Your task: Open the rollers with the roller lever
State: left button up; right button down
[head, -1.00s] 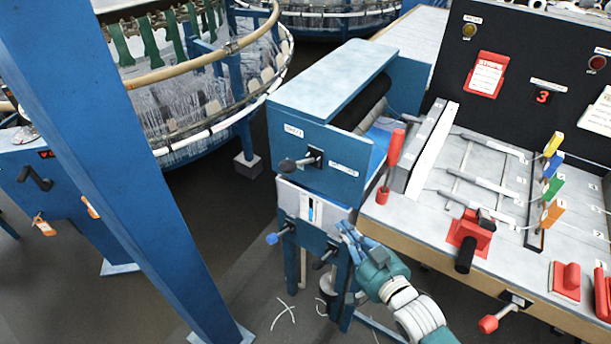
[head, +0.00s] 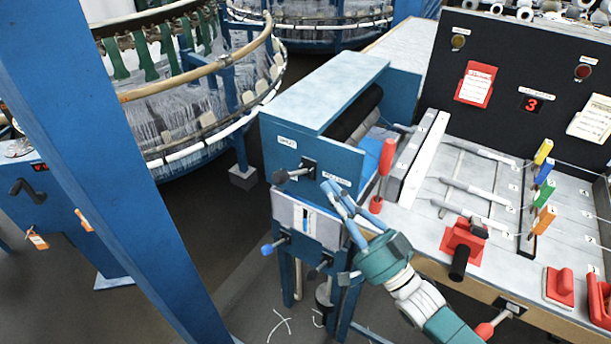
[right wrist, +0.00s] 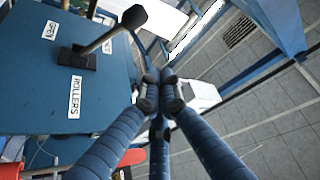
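The roller lever has a black knob (head: 281,177) on a rod from a dark base (head: 308,165) on the blue box's front (head: 345,190). In the right wrist view the lever knob (right wrist: 134,17) is large. The label "ROLLERS" (right wrist: 75,97) is beside the base, "OPEN" (right wrist: 50,30) is on its other side, and a partly covered label (right wrist: 107,46) is near the rod. The lever points toward that covered label. My right gripper (head: 331,187) is just right of and below the lever, apart from it. Its fingertips (right wrist: 160,92) are together and empty. My left gripper is out of view.
A red-handled lever (head: 386,165) stands upright right of the box, close to my right arm. A blue-knobbed lever (head: 268,248) sticks out below. The control desk (head: 405,225) is on the right. A blue post (head: 110,170) crosses the left.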

notch_tip(320, 180, up, 5)
jog(key=p, duration=0.4)
send_over(296, 173)
jog(key=s+d, duration=0.2)
jog(key=s, duration=0.2)
jog(key=f, duration=0.1)
jog(key=a+f, duration=0.1)
jog(key=s+a+f+p, duration=0.1)
jog(key=f, duration=0.1)
jog(key=shift+a, duration=0.2)
jog(key=shift+f, duration=0.15)
